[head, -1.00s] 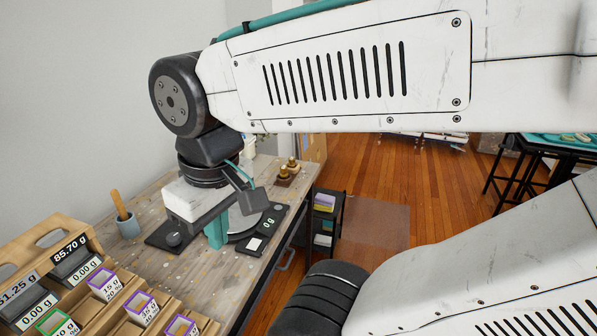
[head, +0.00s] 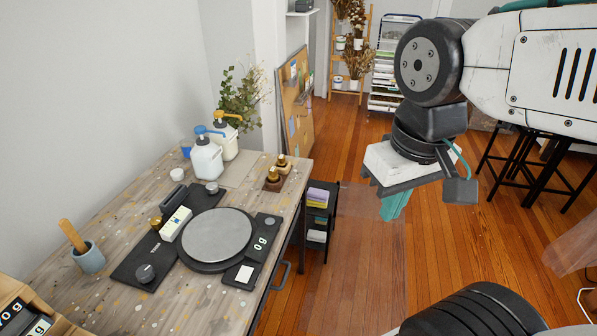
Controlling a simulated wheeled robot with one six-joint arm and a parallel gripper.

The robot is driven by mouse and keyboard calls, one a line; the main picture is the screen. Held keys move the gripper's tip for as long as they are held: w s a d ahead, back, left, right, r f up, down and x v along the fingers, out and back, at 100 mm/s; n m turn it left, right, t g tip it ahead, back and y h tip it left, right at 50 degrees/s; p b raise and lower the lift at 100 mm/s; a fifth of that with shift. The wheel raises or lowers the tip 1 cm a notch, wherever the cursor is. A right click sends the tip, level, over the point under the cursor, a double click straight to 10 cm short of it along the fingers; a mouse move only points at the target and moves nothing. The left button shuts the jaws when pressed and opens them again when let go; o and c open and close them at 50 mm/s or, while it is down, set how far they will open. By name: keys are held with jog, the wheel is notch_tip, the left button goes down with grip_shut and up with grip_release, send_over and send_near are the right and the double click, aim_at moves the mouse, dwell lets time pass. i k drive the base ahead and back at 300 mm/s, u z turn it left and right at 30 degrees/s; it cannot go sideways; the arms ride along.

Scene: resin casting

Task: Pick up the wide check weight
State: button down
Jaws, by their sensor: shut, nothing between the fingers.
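Two brass weights stand in a small dark wooden block (head: 272,185) near the back right edge of the workbench. One brass weight (head: 282,161) is farther back and the other (head: 273,175) is nearer; I cannot tell from here which is the wide one. A further small brass piece (head: 155,222) stands by the white box left of the scale. My gripper (head: 393,207), with teal fingers, is shut and empty. It hangs in the air right of the bench, apart from the weights.
A scale with a round grey plate (head: 217,234) reads 0 g and is bare. White pump bottles (head: 207,158) stand behind it. A grey cup with a wooden handle (head: 90,258) is at left. A black shelf cart (head: 320,215) stands beside the bench (head: 185,310).

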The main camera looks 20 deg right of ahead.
aim_at(274, 177)
jog(key=u, duration=0.4)
jog(key=k, duration=0.35)
jog(key=z, duration=1.35)
jog(key=i, duration=1.3)
jog(key=u, duration=0.95)
